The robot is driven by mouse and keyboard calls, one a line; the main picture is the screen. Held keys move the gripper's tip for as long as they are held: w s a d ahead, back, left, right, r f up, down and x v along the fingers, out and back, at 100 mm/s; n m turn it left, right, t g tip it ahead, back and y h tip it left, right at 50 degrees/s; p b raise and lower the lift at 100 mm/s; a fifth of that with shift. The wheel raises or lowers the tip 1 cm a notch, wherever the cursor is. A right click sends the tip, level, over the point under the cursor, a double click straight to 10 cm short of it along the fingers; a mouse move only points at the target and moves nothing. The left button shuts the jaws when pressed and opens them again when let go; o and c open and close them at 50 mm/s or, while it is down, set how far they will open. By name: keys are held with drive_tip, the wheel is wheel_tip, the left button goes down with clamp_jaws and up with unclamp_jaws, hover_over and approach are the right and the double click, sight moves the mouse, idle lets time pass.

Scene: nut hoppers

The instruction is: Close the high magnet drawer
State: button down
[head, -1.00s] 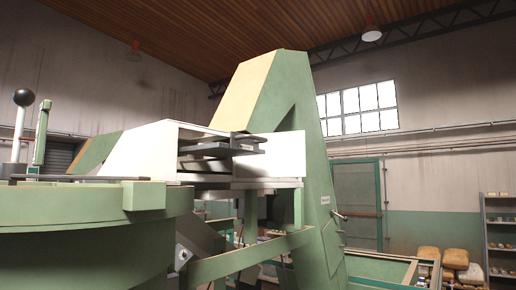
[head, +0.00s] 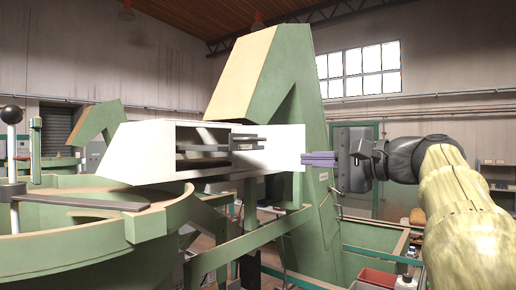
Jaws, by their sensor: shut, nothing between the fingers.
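The magnet drawer's white housing (head: 145,150) stands on the green machine, its side open onto a dark inside with grey shelves. A flat white panel (head: 285,148) stands out to the right of the opening, and grey bars (head: 248,142) lie between the two. I cannot tell which of these parts belong to the high drawer, or how far it is out. My gripper (head: 308,159) comes in from the right with its fingers shut and empty. Its tips are at the panel's right edge; whether they touch it I cannot tell.
A tall green A-shaped frame (head: 242,75) rises behind the housing. A round green hopper (head: 70,240) with a black-knobbed lever (head: 12,115) fills the lower left. A green beam (head: 250,240) crosses below the panel. A red bin (head: 375,278) is at the lower right.

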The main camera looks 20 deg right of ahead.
sight(247, 148)
drive_tip(key=shift+s+a+r+y, duration=0.1)
drive_tip(key=shift+s+r+y, duration=0.05)
drive_tip(key=shift+r, duration=0.25)
drive_tip(key=shift+s+r+y, duration=0.1)
drive_tip(key=shift+r+y, duration=0.05)
drive_tip(key=shift+r, duration=0.25)
drive_tip(key=p+x, duration=0.7)
drive_tip(key=x, duration=0.6)
drive_tip(key=shift+w+a+r, duration=0.15)
drive_tip(key=shift+w, duration=0.1)
drive_tip(key=shift+w+a, duration=0.1)
drive_tip(key=shift+w, duration=0.05)
